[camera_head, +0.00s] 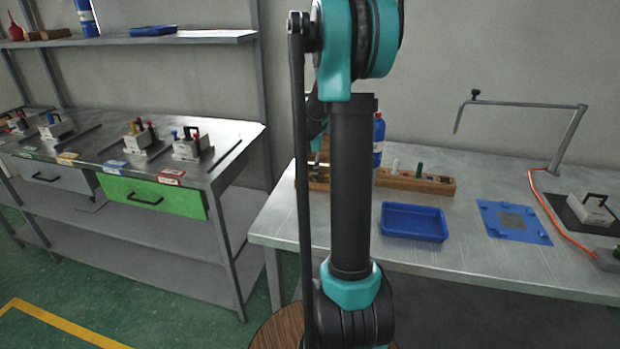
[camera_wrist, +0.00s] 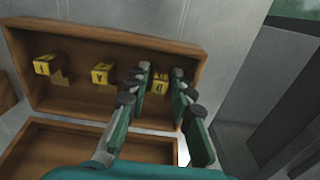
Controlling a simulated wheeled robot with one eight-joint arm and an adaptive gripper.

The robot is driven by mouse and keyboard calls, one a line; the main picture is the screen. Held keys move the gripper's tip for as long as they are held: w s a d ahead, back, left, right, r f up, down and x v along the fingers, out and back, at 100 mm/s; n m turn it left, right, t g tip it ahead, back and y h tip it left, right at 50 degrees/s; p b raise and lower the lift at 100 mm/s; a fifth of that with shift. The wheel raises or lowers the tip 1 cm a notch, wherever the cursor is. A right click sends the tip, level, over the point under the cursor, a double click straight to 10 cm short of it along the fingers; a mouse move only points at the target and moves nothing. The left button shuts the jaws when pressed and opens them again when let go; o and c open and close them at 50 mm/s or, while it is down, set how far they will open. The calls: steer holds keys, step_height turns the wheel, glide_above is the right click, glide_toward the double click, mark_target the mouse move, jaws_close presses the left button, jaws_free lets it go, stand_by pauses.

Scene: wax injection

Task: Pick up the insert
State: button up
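An open wooden box (camera_wrist: 110,32) shows in the wrist view. Several small brass-coloured inserts with yellow marked faces stand in it: a left insert (camera_wrist: 45,66), a middle insert (camera_wrist: 101,74) and a right insert (camera_wrist: 160,85). My gripper (camera_wrist: 160,71) is open over the right end of the box. Its two fingers lie on either side of the right insert and partly hide it. I cannot tell whether they touch it. In the head view my arm hides most of the box (camera_head: 319,186), and the inserts cannot be made out.
On the right table are a blue tray (camera_head: 414,236), a wooden rack (camera_head: 440,187), a blue bottle (camera_head: 378,142), a blue mat (camera_head: 494,229) and a bent metal stand (camera_head: 566,140). The box's right wall (camera_wrist: 193,70) is close beside my fingers. A left bench (camera_head: 235,135) holds several moulds.

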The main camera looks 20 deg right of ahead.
jaws_close()
steer(key=shift+r, duration=0.15)
